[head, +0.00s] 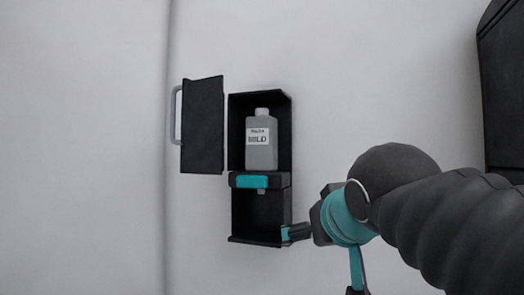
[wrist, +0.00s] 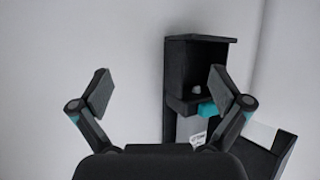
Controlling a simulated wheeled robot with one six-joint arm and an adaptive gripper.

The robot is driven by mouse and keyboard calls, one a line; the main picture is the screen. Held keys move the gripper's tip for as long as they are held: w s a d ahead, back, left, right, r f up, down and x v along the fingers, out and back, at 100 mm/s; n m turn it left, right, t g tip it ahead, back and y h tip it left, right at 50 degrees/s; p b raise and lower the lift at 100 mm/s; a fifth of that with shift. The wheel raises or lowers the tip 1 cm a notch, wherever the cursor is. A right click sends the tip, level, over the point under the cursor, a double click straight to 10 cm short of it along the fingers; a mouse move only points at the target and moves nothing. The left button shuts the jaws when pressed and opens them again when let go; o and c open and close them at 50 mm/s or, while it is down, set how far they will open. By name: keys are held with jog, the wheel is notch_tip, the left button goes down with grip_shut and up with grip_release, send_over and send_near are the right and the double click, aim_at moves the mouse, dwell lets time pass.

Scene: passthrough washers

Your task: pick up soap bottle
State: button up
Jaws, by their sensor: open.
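The soap bottle (head: 262,150) is grey with a pale cap and a white label reading "MILD". It stands upright in the upper compartment of a black wall dispenser (head: 242,97). In the wrist view, which looks upside down, part of the bottle (wrist: 188,129) shows low in the picture, partly hidden by my gripper. My gripper (wrist: 158,92) is open with nothing between its fingers. In the head view, my gripper (head: 318,255) is at the lower right of the dispenser, below the bottle and apart from it.
The dispenser's door (head: 203,125) stands open to the left, with a grey handle (head: 176,115). A teal-fronted ledge (head: 253,181) divides the bottle's compartment from the empty lower one (head: 255,215). A dark cabinet (head: 503,90) is at the far right. The wall around is bare.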

aim_at(263, 115)
jog(key=a+r+t+y, duration=0.1)
jog(key=a+r+t, duration=0.15)
jog(key=r, duration=0.85)
jog(key=a+r+t+y, duration=0.2)
jog(key=a+r, duration=0.2)
jog(key=r, duration=0.6)
jog(key=shift+n, duration=0.4)
jog(key=x, duration=0.4)
jog(key=p+x, duration=0.1)
jog(key=x, duration=0.4)
jog(key=p+x, duration=0.1)
jog(key=x, duration=0.4)
jog(key=shift+d+r, duration=0.2)
jog(key=shift+d, duration=0.1)
jog(key=c, duration=1.3)
